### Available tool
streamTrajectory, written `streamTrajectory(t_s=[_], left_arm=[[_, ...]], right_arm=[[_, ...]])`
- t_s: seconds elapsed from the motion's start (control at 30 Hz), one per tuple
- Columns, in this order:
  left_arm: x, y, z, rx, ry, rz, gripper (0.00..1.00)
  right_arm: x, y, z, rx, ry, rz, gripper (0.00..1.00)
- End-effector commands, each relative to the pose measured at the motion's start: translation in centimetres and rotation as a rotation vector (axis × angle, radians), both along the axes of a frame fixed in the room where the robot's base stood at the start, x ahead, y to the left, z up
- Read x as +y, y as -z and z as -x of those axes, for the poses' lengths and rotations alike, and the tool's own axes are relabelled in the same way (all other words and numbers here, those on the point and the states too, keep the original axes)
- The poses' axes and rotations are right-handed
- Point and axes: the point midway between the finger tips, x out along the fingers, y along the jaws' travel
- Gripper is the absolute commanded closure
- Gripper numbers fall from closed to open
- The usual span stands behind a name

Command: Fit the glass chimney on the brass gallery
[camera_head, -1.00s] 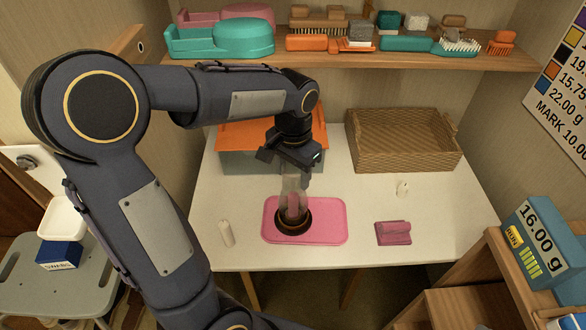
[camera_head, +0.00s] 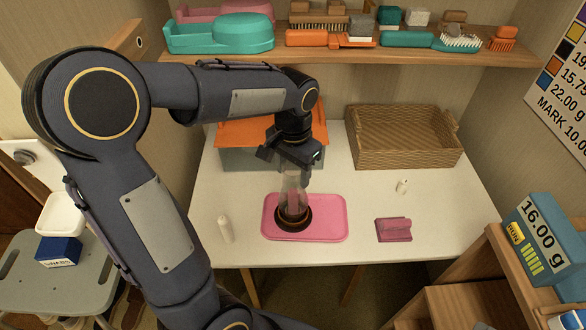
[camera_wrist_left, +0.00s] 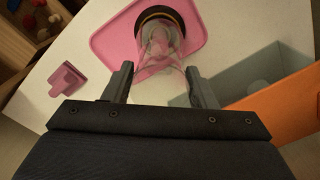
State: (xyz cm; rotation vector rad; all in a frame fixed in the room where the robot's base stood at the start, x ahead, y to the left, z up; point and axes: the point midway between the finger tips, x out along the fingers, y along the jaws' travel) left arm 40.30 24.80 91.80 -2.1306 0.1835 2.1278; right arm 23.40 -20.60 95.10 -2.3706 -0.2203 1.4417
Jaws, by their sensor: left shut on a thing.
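The clear glass chimney (camera_head: 293,184) stands about upright over the dark round lamp base (camera_head: 293,222) on the pink tray (camera_head: 332,220). My left gripper (camera_head: 296,167) is shut on the upper part of the chimney from above. In the left wrist view the chimney (camera_wrist_left: 166,58) runs from between my fingers (camera_wrist_left: 160,84) to the base's dark ring with a thin brass edge (camera_wrist_left: 160,14). The chimney's lower end overlaps the ring; I cannot tell whether it is seated on the brass gallery. Something pinkish shows through the glass. My right gripper is not in view.
A white cylinder (camera_head: 225,229) stands left of the tray. A grey box with an orange lid (camera_head: 240,135) and a wicker basket (camera_head: 400,140) stand behind. A loaded shelf (camera_head: 360,56) hangs above.

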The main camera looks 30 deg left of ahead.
Motion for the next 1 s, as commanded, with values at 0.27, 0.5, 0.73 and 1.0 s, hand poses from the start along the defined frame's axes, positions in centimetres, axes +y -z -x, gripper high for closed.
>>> streamTrajectory(t_s=[0.27, 0.5, 0.73, 1.0], left_arm=[[0.00, 0.39, -0.01, 0.000, 0.000, 0.000, 0.86], [0.00, 0.39, 0.00, 0.000, 0.000, 0.000, 0.86], [0.00, 0.46, 0.01, 0.000, 0.000, 0.000, 0.86], [0.00, 0.61, 0.02, 0.001, 0.000, 0.000, 0.86]], right_arm=[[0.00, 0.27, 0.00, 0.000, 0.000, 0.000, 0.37], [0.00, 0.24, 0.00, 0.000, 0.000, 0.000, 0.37], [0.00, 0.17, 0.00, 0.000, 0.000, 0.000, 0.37], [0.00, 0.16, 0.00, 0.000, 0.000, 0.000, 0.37]])
